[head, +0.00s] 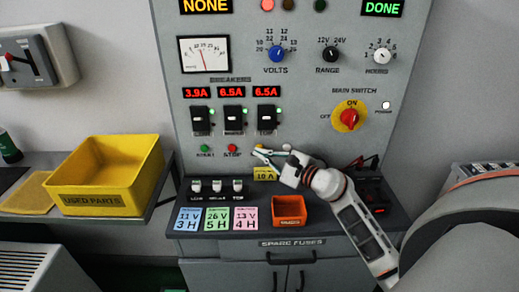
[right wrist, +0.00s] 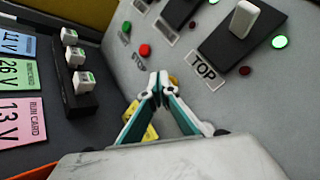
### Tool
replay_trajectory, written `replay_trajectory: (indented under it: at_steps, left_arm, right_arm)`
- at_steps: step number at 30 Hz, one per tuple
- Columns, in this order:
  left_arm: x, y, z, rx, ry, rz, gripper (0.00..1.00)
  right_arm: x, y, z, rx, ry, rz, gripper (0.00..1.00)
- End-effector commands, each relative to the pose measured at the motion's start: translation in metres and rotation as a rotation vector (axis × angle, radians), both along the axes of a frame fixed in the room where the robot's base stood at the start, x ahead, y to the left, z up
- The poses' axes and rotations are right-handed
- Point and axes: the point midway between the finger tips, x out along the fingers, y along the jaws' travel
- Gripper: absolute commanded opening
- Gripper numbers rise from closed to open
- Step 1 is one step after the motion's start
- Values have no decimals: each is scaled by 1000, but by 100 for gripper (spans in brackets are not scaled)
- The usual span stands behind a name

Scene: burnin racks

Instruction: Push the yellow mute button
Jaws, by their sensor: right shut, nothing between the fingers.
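The yellow mute button (head: 260,146) is at the right end of the row with the green and red buttons on the grey panel. It is mostly hidden behind my right gripper (head: 258,153), whose tips are at its lower edge. In the right wrist view my right gripper (right wrist: 160,76) is shut and empty, its fingertips together. A bit of the yellow button (right wrist: 174,81) shows just beside the tips. I cannot tell whether they touch it. My left gripper is not in view.
The red stop button (head: 232,148) and green start button (head: 204,148) are left of the tips. Breaker switches (head: 233,119) stand above. Below are a yellow 10 A card (head: 265,174), white-topped fuses (head: 217,186) and an orange bin (head: 289,222). A yellow used-parts bin (head: 103,203) is at left.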

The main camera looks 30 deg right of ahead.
Motion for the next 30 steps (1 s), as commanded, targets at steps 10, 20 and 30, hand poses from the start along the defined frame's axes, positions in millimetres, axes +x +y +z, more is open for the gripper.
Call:
replay_trajectory:
  at_steps: [10,20,30]
  left_arm:
    - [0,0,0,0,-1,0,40]
    - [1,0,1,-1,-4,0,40]
    - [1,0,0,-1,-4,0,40]
  right_arm:
    - [1,-1,0,0,0,0,0]
    - [4,-2,-1,1,0,0,0]
    - [7,-4,0,0,0,0,0]
